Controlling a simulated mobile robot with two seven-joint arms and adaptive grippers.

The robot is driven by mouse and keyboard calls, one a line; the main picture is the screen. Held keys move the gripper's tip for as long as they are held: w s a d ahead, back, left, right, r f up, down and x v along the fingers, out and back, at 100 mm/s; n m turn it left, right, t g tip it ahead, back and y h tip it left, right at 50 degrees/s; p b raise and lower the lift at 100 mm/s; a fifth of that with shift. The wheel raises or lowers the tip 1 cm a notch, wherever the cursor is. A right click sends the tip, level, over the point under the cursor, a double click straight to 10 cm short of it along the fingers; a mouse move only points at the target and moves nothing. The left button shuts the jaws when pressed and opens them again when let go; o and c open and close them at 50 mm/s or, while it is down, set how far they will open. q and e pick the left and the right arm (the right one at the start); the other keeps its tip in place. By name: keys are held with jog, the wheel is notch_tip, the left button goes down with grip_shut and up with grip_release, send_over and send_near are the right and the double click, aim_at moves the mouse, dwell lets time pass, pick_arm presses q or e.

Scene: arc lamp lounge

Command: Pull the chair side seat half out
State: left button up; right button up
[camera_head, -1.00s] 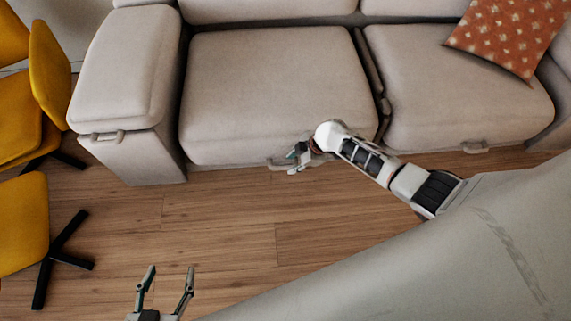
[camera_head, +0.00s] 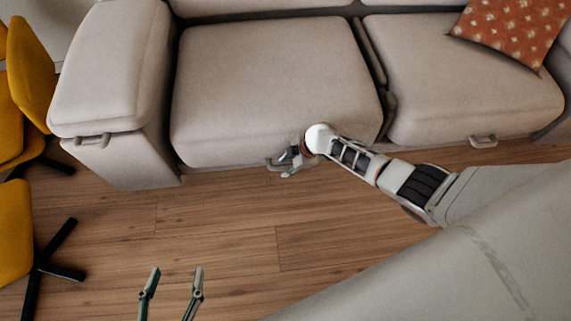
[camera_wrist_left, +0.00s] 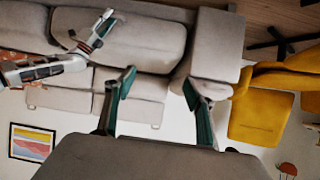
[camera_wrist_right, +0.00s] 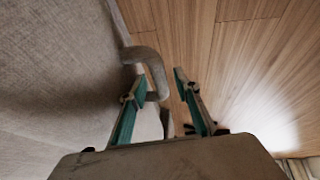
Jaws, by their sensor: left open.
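The chair side seat (camera_head: 270,80) is the beige sofa seat nearest the yellow chairs, between the left armrest and the other seat. Its curved grey front handle (camera_head: 275,163) shows low on the front edge in the head view. My right gripper (camera_head: 291,161) is at this handle. In the right wrist view its fingers (camera_wrist_right: 160,88) are apart, with the handle's curved end (camera_wrist_right: 155,72) reaching between them; whether they touch it is unclear. My left gripper (camera_head: 176,270) is open and empty over the floor, away from the sofa.
The left armrest (camera_head: 112,65) and the other seat (camera_head: 455,80) have similar handles. A red patterned cushion (camera_head: 510,30) lies on the right. Yellow chairs (camera_head: 14,230) with black legs stand at the left. The wood floor (camera_head: 210,230) before the sofa is clear.

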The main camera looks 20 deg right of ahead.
grip_shut()
jog(key=shift+s+a+r, duration=0.1)
jog(key=shift+s+r, duration=0.05)
jog(key=shift+s, duration=0.15)
jog(key=s+a+p, duration=0.2)
jog(key=s+p, duration=0.2)
jog(key=s, duration=0.5)
jog(key=shift+a, duration=0.25)
grip_release()
jog(key=shift+s, duration=0.1)
pick_arm(q)
jog(key=shift+m+g+y, duration=0.4)
jog(key=shift+g+y, duration=0.1)
jog(key=shift+y, duration=0.1)
jog(key=a, duration=0.1)
jog(key=s+a+f, duration=0.1)
jog(key=a+f, duration=0.1)
jog(key=shift+s+a+f, duration=0.1)
jog(key=shift+s+a, duration=0.3)
jog(key=shift+w, duration=0.1)
